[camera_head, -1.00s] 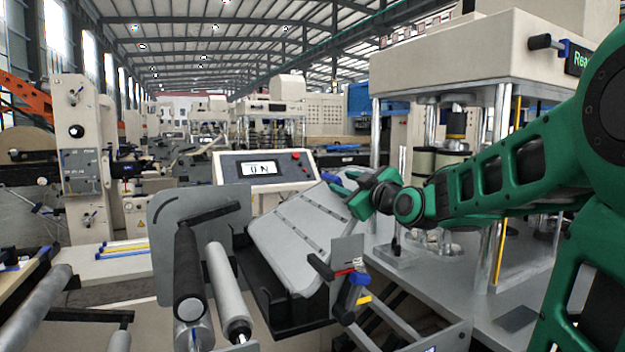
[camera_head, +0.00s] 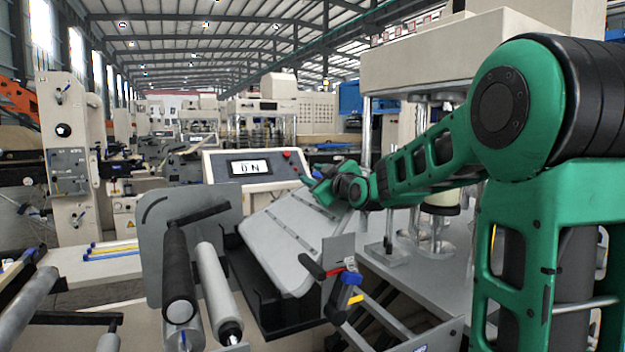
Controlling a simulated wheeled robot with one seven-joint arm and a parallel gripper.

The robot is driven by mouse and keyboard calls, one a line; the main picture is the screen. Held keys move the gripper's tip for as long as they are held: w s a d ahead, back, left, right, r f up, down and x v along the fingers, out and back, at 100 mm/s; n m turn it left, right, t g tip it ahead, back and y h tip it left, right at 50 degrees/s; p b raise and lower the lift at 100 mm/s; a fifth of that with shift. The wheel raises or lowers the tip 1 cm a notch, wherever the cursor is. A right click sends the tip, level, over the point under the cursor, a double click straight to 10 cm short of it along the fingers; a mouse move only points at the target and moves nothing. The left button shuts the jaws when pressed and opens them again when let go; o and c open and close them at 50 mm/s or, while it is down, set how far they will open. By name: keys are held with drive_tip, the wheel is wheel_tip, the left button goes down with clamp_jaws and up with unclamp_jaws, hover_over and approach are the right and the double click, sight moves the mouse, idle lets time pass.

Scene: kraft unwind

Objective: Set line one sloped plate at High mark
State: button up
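The sloped plate (camera_head: 290,236) is a pale grey slotted panel in the middle of the view, tilted in a black frame (camera_head: 255,305). My gripper (camera_head: 316,182) is at the plate's upper right edge, below the display panel. A blue piece shows beside the gripper, partly hidden by it. The fingers are too small and covered to tell whether they are open or shut, or whether they touch the plate. At the plate's lower right is a small upright grey bracket (camera_head: 340,250) with red, blue and yellow pieces (camera_head: 346,284). The High mark cannot be read.
A display console (camera_head: 252,168) stands behind the plate. A grey side plate with rollers (camera_head: 178,270) is to the left. A press with metal columns stands behind my arm at right. A low bench with coloured rods (camera_head: 110,248) is at far left.

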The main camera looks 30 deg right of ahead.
clamp_jaws()
drive_tip(key=shift+a+r+n, duration=0.7)
drive_tip(key=shift+a+r, duration=0.35)
drive_tip(key=shift+a, duration=0.2)
unclamp_jaws()
drive_tip(key=shift+s, duration=0.1)
drive_tip(key=s, duration=1)
drive_tip(key=shift+s, duration=0.25)
